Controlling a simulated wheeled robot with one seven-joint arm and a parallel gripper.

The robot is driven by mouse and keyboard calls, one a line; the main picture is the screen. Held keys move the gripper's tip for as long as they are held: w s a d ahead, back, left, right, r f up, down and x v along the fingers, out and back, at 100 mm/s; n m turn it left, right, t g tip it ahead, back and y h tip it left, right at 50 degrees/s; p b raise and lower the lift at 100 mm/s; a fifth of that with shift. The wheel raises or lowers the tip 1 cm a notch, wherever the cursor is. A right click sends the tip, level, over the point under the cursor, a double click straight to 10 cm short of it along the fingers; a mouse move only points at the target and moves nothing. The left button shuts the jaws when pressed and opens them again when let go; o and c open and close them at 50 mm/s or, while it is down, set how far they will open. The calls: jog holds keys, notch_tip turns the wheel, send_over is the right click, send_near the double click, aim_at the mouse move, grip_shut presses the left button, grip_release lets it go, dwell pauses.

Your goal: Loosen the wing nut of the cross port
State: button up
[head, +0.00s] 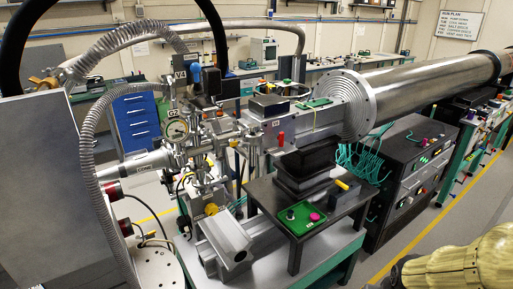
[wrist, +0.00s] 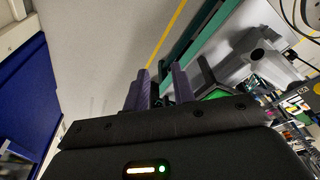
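The metal cross port (head: 207,165) stands in the left middle of the head view, among pipes, clamps and a round gauge (head: 176,130). It is crowded and small, and I cannot make out the wing nut for certain. My gripper (wrist: 161,72) shows in the wrist view with two purple fingers apart and nothing seen between them. It points toward bare floor. My gripper does not show clearly in the head view. The cross port cannot be picked out in the wrist view.
A green tray (head: 288,226) with small knobs lies on a dark stand (head: 262,193) right of the cross. A ribbed hose (head: 92,160) arches at left. A large steel tube (head: 430,85) runs right.

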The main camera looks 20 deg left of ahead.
jog(key=shift+w, duration=0.1)
jog(key=w+a+m+t+y+b, duration=0.1)
jog(key=w+a+m+t+y, duration=0.3)
jog(key=w+a, duration=1)
jog(key=w+a+r+m+t+y, duration=0.1)
jog(key=a+r+m+t+y, duration=0.1)
jog(key=a+r+y, duration=0.3)
jog(key=w+a+r+m+t+y, duration=0.2)
jog(key=a+r+t+y, duration=0.1)
jog(key=r, duration=1.1)
jog(key=a+y, duration=0.1)
jog(key=a, duration=0.1)
jog(key=shift+w+a+y+b, duration=0.15)
jog(key=shift+a+y+b, duration=0.15)
jog(key=shift+y, duration=0.1)
